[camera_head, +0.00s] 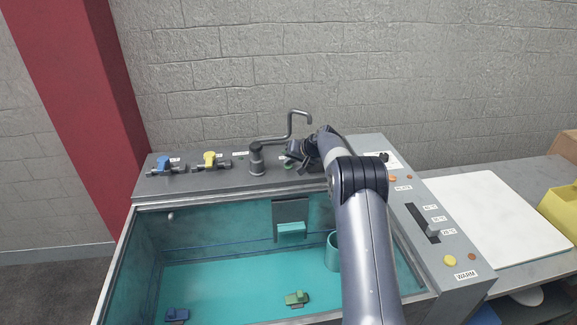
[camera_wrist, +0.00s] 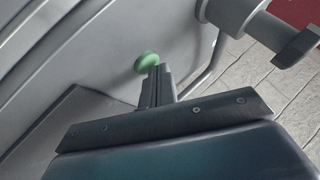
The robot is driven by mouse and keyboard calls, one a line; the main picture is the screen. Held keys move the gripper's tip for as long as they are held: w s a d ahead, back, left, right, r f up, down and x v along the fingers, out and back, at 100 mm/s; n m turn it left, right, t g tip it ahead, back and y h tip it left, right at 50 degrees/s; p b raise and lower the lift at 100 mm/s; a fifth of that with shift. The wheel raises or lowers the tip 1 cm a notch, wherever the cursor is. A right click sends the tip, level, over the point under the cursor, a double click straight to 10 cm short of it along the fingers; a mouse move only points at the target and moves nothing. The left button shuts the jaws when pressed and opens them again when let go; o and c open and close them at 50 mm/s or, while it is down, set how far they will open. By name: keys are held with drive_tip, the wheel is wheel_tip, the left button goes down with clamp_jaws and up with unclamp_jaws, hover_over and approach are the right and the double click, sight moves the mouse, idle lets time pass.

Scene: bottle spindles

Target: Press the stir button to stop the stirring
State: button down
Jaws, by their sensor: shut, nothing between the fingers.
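A green button (camera_head: 289,167) sits on the grey back ledge of the tank unit, just right of the dark tap base. My gripper (camera_head: 292,157) is over the ledge at this button and partly hides it. In the wrist view the green button (camera_wrist: 147,61) is a round cap right at the tips of my shut fingers (camera_wrist: 157,72). The fingers hold nothing. I cannot tell whether the tips touch the button. Its label is not readable.
A grey bent-pipe tap (camera_head: 257,158) stands close left of my gripper. Blue (camera_head: 164,163) and yellow (camera_head: 210,159) valves are further left. The teal-lined tank (camera_head: 220,285) lies in front. The right panel has a slider (camera_head: 433,233) and a yellow WARM button (camera_head: 450,261).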

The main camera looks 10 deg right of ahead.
sight(291, 167)
drive_tip(key=shift+r, duration=0.35)
drive_tip(key=shift+r+p, duration=1.5)
drive_tip(key=shift+r, duration=1.55)
drive_tip(key=shift+f, duration=0.2)
